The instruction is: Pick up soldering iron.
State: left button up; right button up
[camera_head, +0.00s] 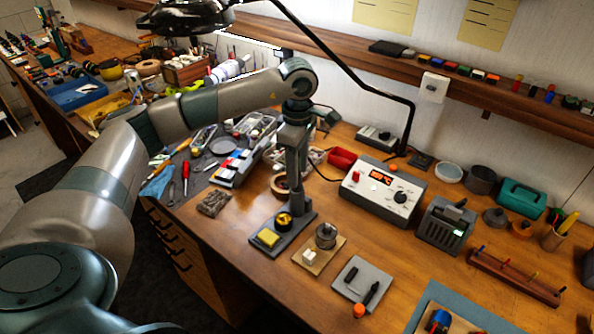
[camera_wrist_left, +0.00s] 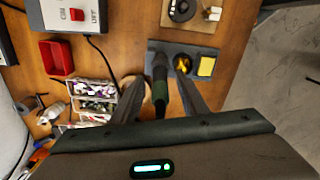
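The soldering iron (camera_wrist_left: 160,85) has a dark green and black handle and stands on its grey stand (camera_wrist_left: 208,50), seen in the left wrist view. The stand, with a yellow sponge and brass tip cleaner, also shows in the head view (camera_head: 262,248). My left gripper (camera_wrist_left: 160,92) points down over the stand, its fingers apart on either side of the handle. In the head view my left gripper (camera_head: 289,195) largely hides the iron. Whether a finger touches the handle is hard to tell. My right gripper is not in view.
The soldering station (camera_head: 381,190) stands behind and right of the stand. A solder spool (camera_head: 326,235) on a small board is close to its right. A roll of tape (camera_head: 279,184) and a parts tray (camera_head: 242,163) lie to the left. The lamp arm (camera_head: 345,70) crosses above.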

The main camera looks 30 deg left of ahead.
pick_arm(q)
jog(key=shift+f+p, duration=0.5)
jog(key=shift+f, duration=0.85)
grip_shut()
